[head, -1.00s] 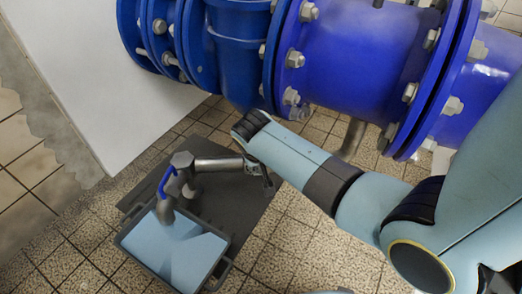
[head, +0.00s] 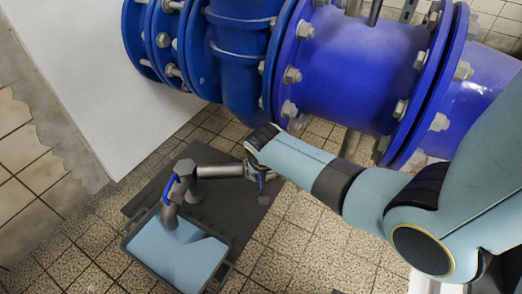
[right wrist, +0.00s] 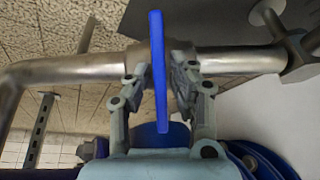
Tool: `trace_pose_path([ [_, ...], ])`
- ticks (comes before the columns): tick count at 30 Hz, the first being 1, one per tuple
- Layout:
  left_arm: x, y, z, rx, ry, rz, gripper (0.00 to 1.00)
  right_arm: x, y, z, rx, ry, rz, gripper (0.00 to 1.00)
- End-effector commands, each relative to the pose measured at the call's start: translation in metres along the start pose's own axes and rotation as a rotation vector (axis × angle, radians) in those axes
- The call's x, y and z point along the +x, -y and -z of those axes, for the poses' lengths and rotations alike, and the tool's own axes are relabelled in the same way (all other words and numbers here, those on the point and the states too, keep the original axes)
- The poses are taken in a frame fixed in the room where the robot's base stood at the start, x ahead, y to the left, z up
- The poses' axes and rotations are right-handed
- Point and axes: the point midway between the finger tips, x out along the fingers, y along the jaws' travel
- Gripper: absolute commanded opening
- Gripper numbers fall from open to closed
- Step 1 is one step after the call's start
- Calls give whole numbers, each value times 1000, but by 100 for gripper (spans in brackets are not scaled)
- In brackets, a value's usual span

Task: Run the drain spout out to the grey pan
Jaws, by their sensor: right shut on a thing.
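A grey pipe (head: 220,171) runs right from the spout to my right gripper (head: 256,172). In the right wrist view my right gripper (right wrist: 158,85) has a finger on each side of a flat blue lever (right wrist: 159,60) and the grey fitting behind it, and is shut there. The exact contact is partly hidden by the lever. My left gripper is out of view.
Large blue flanged pipes (head: 350,65) with bolts stand behind and above my right arm. A dark mat (head: 220,222) lies under the pan. A white panel (head: 100,90) stands at the left. Tiled floor (head: 290,245) is clear right of the mat.

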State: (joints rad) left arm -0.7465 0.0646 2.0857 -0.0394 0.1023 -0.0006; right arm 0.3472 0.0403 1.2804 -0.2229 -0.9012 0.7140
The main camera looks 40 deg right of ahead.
Motion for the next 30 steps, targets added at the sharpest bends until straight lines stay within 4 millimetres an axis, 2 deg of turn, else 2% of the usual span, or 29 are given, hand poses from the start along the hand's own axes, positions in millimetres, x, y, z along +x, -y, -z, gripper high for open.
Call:
trace_pose_path([
  [3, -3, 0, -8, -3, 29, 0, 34, 0, 0, 0, 11, 0, 5, 0],
  [11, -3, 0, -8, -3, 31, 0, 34, 0, 0, -1, 11, 1, 4, 0],
  [12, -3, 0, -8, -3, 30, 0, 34, 0, 0, -1, 11, 1, 4, 24],
  [15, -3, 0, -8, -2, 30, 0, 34, 0, 0, -1, 11, 1, 4, 35],
  [25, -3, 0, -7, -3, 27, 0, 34, -4, 0, -1, 10, 1, 4, 35],
  [30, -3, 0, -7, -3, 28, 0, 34, -26, 0, -1, 10, -1, 5, 35],
])
